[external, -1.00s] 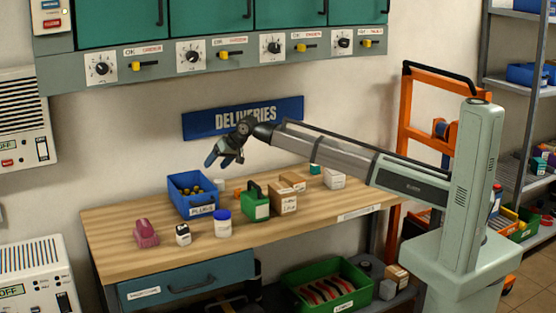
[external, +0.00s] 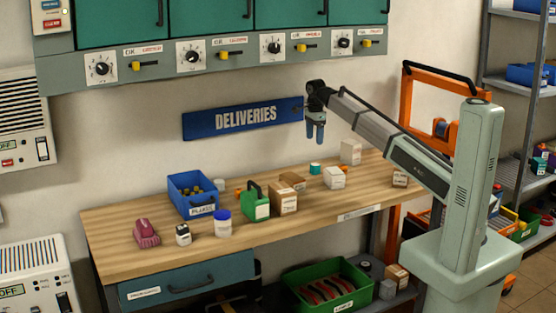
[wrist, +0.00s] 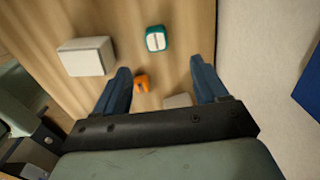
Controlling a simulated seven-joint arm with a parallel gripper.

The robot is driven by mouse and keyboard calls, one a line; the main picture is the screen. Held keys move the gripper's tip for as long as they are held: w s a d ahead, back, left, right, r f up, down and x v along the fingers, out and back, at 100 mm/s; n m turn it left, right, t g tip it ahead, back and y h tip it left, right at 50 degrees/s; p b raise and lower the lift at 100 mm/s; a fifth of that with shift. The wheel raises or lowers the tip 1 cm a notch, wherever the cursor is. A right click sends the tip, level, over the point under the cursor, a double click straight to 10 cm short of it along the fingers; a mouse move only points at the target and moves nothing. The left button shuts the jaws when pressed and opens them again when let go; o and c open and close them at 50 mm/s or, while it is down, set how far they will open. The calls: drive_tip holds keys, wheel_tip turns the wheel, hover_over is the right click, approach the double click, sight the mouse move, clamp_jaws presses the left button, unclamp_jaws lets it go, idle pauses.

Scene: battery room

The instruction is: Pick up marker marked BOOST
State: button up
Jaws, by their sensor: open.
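I cannot read the word BOOST on anything, so I cannot tell which object is the marker. A small teal object with a white top patch (wrist: 156,40) lies just beyond my fingertips in the wrist view; it also shows in the external view (external: 315,168). A small orange object (wrist: 141,83) shows beside the left finger in the wrist view. My gripper (external: 315,139) points down above the right half of the bench, near the wall. Its blue fingers are apart and empty, also in the wrist view (wrist: 160,66).
A white box (external: 334,178) stands near the teal object, with another pale box (external: 350,151) behind. A brown carton (external: 283,202), green can (external: 256,203), blue bin (external: 192,194) and white jar (external: 223,225) stand further left.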

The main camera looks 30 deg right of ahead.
sight(315, 164)
wheel_tip(315, 164, down, 8)
drive_tip(key=shift+d+f, duration=0.15)
drive_tip(key=shift+f, duration=0.1)
drive_tip(key=shift+s+f, duration=0.2)
drive_tip(key=shift+f, duration=1.1)
drive_tip(key=shift+s+f, duration=0.15)
drive_tip(key=shift+f, duration=1.15)
drive_tip(key=shift+c, duration=0.3)
drive_tip(key=c, duration=1)
